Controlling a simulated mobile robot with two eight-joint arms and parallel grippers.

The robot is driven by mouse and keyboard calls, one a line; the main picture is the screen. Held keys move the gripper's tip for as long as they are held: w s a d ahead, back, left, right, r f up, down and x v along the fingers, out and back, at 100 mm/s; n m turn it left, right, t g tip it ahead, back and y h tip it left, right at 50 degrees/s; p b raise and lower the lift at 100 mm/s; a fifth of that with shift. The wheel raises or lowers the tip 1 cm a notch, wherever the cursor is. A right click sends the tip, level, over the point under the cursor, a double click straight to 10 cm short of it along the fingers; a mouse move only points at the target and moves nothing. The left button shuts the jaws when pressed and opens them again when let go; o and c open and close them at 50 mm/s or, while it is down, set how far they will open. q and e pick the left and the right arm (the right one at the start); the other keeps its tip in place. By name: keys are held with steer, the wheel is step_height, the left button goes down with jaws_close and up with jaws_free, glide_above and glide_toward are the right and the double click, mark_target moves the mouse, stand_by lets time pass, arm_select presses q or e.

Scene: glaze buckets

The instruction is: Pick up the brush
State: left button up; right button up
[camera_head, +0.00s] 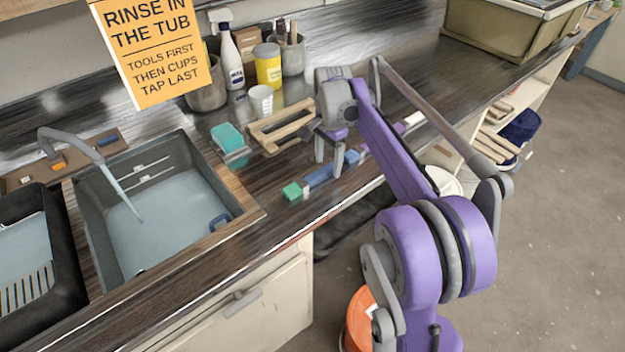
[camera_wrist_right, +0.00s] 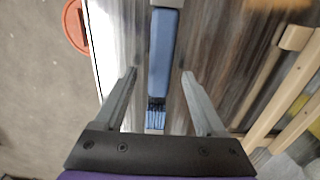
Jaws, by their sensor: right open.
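A blue brush (camera_head: 321,174) lies on the dark wooden counter near its front edge. In the right wrist view its blue handle (camera_wrist_right: 163,52) runs down to a dark, ridged end between my fingers. My right gripper (camera_head: 329,172) is open over the brush, with one finger on each side. The right wrist view shows the fingertips (camera_wrist_right: 158,72) apart, with clear gaps to the handle. Part of the brush is hidden behind the fingers in the head view. My left gripper is not in view.
A green block (camera_head: 292,191) lies at the brush's left end. A wooden rack (camera_head: 268,140) and a teal sponge (camera_head: 226,135) are behind it. A white cup (camera_head: 261,101) stands farther back. The sink (camera_head: 223,187) is at left; an orange bucket (camera_head: 358,318) stands below the counter.

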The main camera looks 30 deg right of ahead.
steer(key=shift+f, duration=0.65)
jaws_close()
